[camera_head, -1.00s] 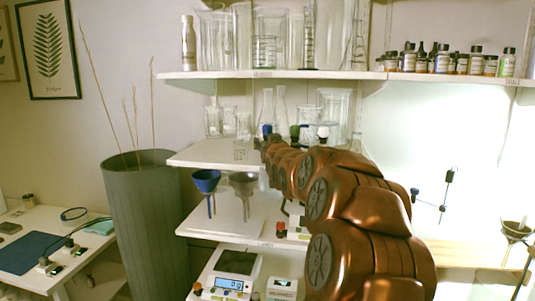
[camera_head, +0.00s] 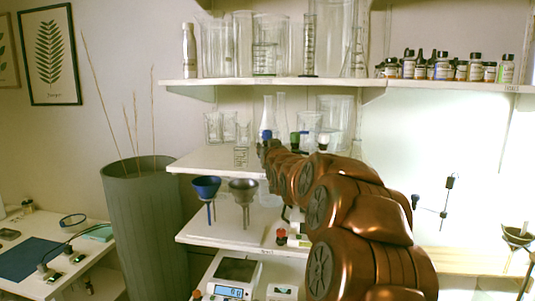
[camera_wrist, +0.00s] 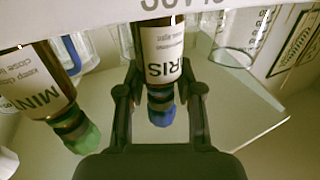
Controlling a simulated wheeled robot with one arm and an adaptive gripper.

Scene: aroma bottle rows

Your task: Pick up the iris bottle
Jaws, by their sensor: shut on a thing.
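The iris bottle (camera_wrist: 165,58) is brown with a white label that reads "IRIS" upside down in the wrist view, and it has a blue cap. My gripper (camera_wrist: 160,86) has a finger on each side of it and is shut on it. In the head view the blue cap (camera_head: 266,134) shows at the end of my arm, above my gripper (camera_head: 264,148); the bottle's body is hidden there. The wrist view does not clearly show whether its base touches the shelf.
A mint bottle (camera_wrist: 50,95) with a green cap stands close beside the iris bottle. A white-capped bottle (camera_head: 322,142) is further right. Glassware (camera_head: 335,115) stands behind on the shelf (camera_head: 205,158). An upper shelf (camera_head: 270,83) lies above, and two funnels (camera_head: 206,186) stand below left.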

